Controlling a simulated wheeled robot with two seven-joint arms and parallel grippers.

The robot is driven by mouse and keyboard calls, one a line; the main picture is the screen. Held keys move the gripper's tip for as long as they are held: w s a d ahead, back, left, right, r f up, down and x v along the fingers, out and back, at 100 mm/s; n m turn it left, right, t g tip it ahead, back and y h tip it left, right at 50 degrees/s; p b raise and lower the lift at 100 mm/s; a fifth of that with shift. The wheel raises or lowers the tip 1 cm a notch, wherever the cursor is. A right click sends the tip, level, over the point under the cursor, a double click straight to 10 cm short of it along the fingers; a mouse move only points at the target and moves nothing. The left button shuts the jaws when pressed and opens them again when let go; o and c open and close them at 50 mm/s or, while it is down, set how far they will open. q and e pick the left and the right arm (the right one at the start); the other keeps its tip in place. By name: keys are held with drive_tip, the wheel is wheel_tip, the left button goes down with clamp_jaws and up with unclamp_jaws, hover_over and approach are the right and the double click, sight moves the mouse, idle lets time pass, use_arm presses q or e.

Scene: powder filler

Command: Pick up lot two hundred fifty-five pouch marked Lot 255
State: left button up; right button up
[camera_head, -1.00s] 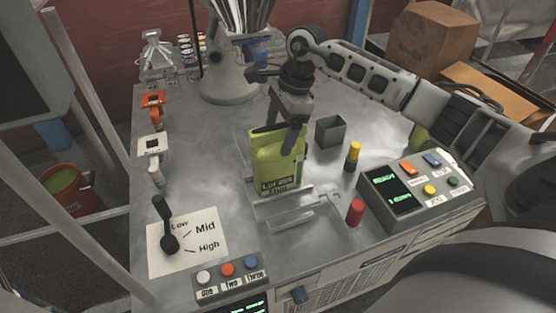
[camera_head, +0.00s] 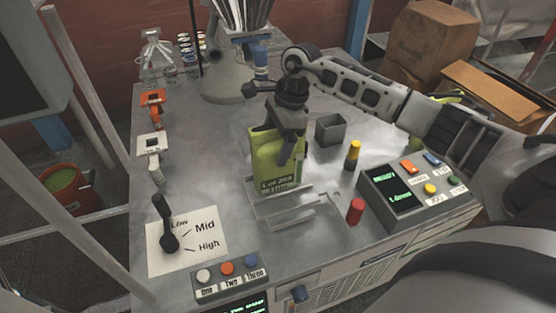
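A green pouch (camera_head: 272,167) stands upright near the middle of the metal table, behind a clear tray-like fixture. Its dark label reads roughly "Lot 255", though the small print is blurred. My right gripper (camera_head: 287,150) comes down from above, at the pouch's upper right. One finger lies across the front of the pouch's right side. The other finger is hidden behind the pouch or the gripper body, so I cannot tell whether the fingers press on it. My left gripper is not in view.
A control box (camera_head: 405,192) with buttons stands at right. A red cylinder (camera_head: 355,211), a yellow cylinder (camera_head: 353,154) and a grey open box (camera_head: 330,130) stand near the pouch. A lever (camera_head: 168,238) and a three-button panel (camera_head: 229,277) are at front left.

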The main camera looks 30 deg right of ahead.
drive_tip(key=c, duration=1.6)
